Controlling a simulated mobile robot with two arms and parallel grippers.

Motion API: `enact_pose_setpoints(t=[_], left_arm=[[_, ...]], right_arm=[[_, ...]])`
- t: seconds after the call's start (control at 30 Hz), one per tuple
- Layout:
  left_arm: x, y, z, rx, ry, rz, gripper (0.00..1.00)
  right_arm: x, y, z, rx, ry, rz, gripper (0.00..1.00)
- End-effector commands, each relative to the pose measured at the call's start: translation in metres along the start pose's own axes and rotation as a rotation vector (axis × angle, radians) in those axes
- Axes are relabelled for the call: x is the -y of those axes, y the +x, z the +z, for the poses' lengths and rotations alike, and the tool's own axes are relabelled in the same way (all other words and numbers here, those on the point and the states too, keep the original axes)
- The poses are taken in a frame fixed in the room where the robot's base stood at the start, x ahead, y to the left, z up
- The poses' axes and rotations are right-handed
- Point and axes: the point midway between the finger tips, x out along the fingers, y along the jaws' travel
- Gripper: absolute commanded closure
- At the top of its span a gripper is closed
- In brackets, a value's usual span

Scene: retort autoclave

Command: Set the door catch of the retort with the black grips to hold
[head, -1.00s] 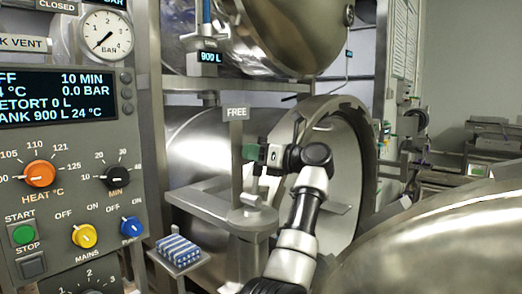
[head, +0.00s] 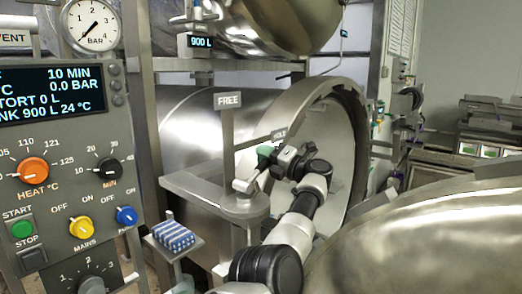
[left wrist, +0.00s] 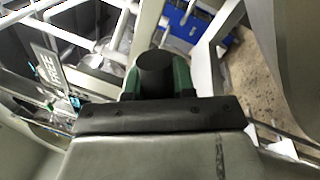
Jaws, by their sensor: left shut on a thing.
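The door catch is a grey lever (head: 252,178) on a round-topped post (head: 243,204) beside the open mouth of the retort (head: 345,140). A FREE plate (head: 228,100) stands on an upright behind it, and a small HOLD plate (head: 279,134) stands farther right. My left gripper (head: 264,154), with green fingertips, is at the lever's outer end. The left wrist view shows it shut on a black knob (left wrist: 156,68). The lever points right and away, nearer the HOLD plate than the FREE plate. The retort's black grips cannot be made out. My right gripper is out of view.
A control panel (head: 70,135) with dials and buttons stands close on the left. A small shelf holds a blue striped cloth (head: 174,236) below the catch. A large rounded metal surface (head: 430,240) fills the lower right. Another vessel (head: 265,25) hangs above.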

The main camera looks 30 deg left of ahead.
Motion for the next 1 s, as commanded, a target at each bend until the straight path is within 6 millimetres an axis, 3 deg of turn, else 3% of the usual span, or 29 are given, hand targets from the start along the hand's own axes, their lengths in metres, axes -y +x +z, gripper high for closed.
enact_pose_setpoints(t=[0.3, 0.8, 0.83, 1.0], left_arm=[[0.011, -0.002, 0.000, 0.023, 0.101, 0.001, 1.00], [0.014, -0.003, 0.000, 0.026, 0.124, 0.001, 1.00], [0.014, -0.003, 0.000, 0.026, 0.125, 0.001, 0.72], [0.014, -0.003, 0.000, 0.025, 0.121, 0.001, 0.49]], right_arm=[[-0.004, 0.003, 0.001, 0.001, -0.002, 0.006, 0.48], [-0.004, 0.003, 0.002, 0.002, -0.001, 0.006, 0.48], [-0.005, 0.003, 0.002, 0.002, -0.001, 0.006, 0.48], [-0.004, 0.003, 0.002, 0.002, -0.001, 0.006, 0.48]])
